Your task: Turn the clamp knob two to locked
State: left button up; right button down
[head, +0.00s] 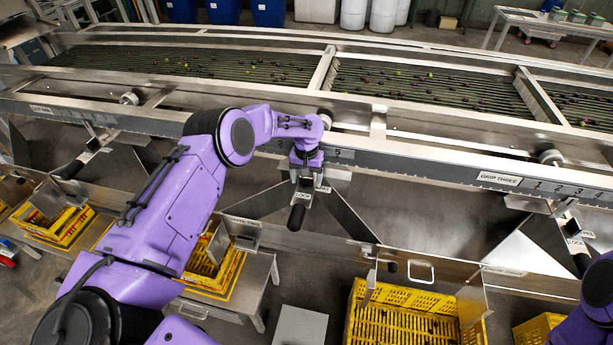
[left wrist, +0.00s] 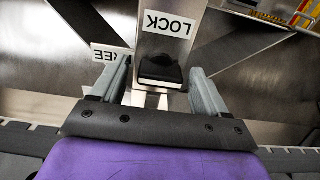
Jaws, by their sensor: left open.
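My left gripper (head: 305,180) points down at the middle clamp station on the machine's front rail. In the left wrist view its two grey fingers (left wrist: 160,88) are open, one on each side of a black clamp knob (left wrist: 160,72). Gaps show between the knob and both fingers. A LOCK label (left wrist: 167,23) sits on the metal plate beyond the knob, and a partly covered FREE label (left wrist: 108,53) is to the left. In the head view the gripper hides the knob. A black handle (head: 297,217) hangs below the gripper. My right gripper is out of view.
Yellow crates (head: 400,325) stand below the chutes. Roller lanes (head: 430,88) with small fruit lie behind the rail.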

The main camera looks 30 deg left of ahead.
pick_arm(q)
jog(key=shift+s, duration=0.1)
jog(key=shift+r, duration=0.1)
jog(key=shift+c, duration=1.3)
jog(key=c, duration=0.8)
jog(key=shift+f+m+b, duration=0.2)
jog(key=shift+m+b, duration=1)
jog(key=shift+m, duration=0.4)
jog(key=shift+m+b, duration=0.85)
jog(key=shift+m, duration=1.25)
